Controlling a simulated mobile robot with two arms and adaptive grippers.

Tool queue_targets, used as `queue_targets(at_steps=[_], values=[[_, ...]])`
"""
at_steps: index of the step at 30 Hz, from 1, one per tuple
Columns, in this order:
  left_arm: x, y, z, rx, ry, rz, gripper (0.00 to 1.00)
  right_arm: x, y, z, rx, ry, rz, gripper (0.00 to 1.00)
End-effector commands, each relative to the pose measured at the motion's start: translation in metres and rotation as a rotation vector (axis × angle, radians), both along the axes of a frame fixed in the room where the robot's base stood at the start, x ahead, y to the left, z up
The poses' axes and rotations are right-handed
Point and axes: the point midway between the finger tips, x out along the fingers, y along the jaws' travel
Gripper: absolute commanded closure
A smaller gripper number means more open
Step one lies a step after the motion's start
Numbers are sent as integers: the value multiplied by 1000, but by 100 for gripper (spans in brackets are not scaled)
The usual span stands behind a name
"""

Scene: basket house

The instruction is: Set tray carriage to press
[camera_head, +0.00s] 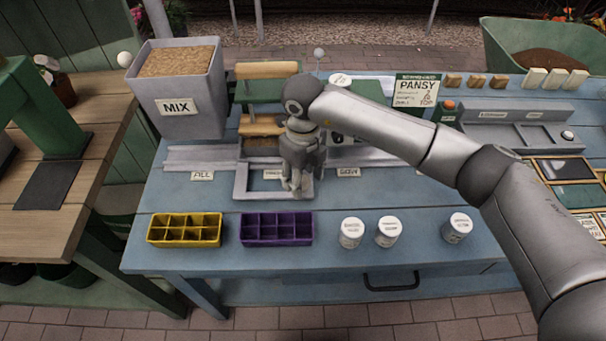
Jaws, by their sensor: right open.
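The tray carriage (255,195) is a grey rectangular frame at the middle of the grey rail (210,157) on the blue bench. It stands to the right of the FILL label (202,176), by a middle label (272,174) whose text I cannot read. Another label (348,172) lies further right. My right gripper (296,187) points down over the right part of the carriage and is open. It hides that part, and I cannot tell whether the fingers touch the frame. A press with a wooden bar (268,70) stands behind. My left gripper is not in view.
A yellow tray (185,230) and a purple tray (277,229) lie at the front, with white-lidded jars (352,232) to their right. A grey MIX bin (182,95) stands back left. My right arm spans the bench's right side.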

Motion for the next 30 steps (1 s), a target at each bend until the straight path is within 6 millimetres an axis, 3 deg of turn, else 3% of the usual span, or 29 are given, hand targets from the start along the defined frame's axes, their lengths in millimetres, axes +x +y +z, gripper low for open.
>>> queue_targets(at_steps=[8,21,30], values=[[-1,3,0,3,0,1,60,1,0,12,1,-2,1,49],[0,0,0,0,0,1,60,1,0,99,-1,-2,0,49],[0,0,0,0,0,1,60,0,0,120,0,0,0,49]])
